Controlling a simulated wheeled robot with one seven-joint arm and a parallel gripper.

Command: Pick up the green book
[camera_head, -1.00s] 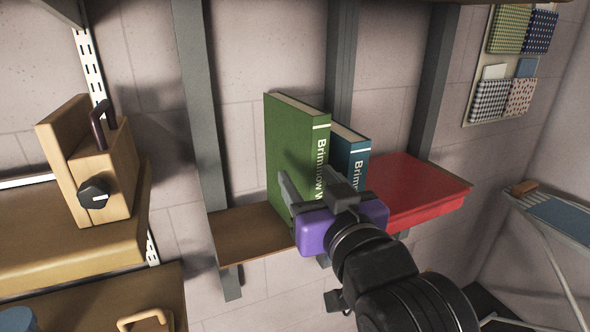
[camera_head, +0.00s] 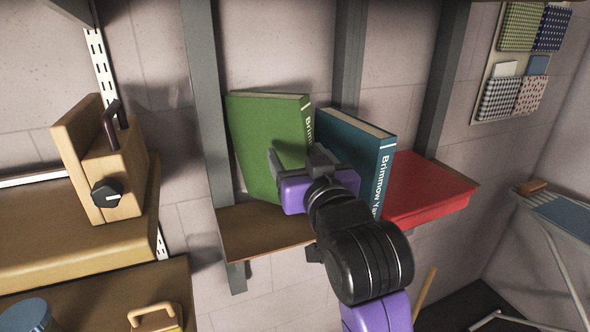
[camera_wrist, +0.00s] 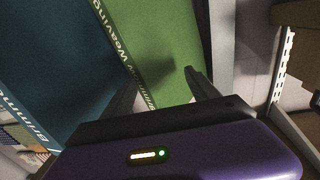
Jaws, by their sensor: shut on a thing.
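The green book (camera_head: 262,130) stands upright, turned at an angle, over the left part of the wooden shelf (camera_head: 262,235). My gripper (camera_head: 298,164) is shut on it, with one finger on each side near its spine. In the wrist view the green book (camera_wrist: 165,45) lies between the two fingers (camera_wrist: 165,95). My gripper hides its lower spine, so I cannot tell whether its bottom edge touches the shelf.
A blue book (camera_head: 350,160) stands upright just right of my gripper. A red book (camera_head: 428,190) lies flat at the shelf's right end. A grey upright post (camera_head: 205,120) is close to the left. A wooden box with a black knob (camera_head: 112,175) stands further left.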

